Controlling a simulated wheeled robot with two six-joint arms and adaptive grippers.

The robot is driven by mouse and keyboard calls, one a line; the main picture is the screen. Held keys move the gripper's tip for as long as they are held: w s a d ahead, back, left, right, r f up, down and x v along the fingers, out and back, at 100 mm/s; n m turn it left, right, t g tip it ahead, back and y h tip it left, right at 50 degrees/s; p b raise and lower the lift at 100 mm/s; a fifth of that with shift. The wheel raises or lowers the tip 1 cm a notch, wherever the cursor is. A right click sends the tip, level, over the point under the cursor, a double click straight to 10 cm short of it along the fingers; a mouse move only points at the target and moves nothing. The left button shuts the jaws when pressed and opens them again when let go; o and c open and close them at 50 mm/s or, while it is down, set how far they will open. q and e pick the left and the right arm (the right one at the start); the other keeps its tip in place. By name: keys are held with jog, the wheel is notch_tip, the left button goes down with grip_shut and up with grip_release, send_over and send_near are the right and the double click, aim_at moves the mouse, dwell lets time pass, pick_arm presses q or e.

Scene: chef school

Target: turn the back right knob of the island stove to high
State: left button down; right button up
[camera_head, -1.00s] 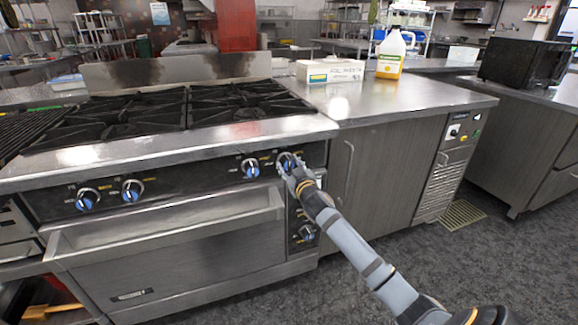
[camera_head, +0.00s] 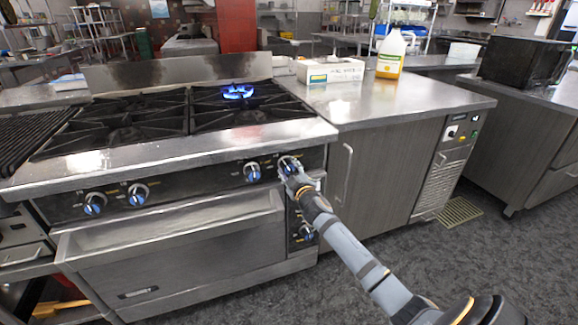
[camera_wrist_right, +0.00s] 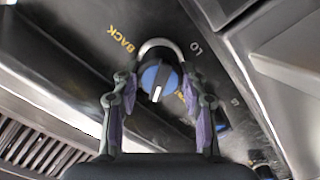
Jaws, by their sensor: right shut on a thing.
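The island stove (camera_head: 170,160) has black grates and a dark front panel of blue-faced knobs. The rightmost upper knob (camera_head: 290,164) is at my right gripper (camera_head: 294,175). In the right wrist view, this knob (camera_wrist_right: 160,78) sits between the two fingers of my right gripper (camera_wrist_right: 160,95), with its white pointer line slanting down. The labels "BACK" and "LO" show beside it. My right gripper is shut on the knob. A blue flame (camera_head: 238,91) burns at the back right burner. My left gripper is not in view.
Another knob (camera_head: 252,172) is just left of the held one. A counter (camera_head: 400,103) to the right holds a white box (camera_head: 330,72) and a yellow jug (camera_head: 391,55). Floor in front is clear.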

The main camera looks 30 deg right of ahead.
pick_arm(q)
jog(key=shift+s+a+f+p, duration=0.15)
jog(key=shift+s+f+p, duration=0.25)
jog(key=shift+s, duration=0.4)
pick_arm(e)
jog(key=shift+n, duration=0.8)
jog(key=o, duration=1.2)
jog(key=shift+c, duration=0.2)
jog(key=shift+s, duration=0.1)
jog(key=v, duration=1.2)
jog(key=shift+f, duration=0.2)
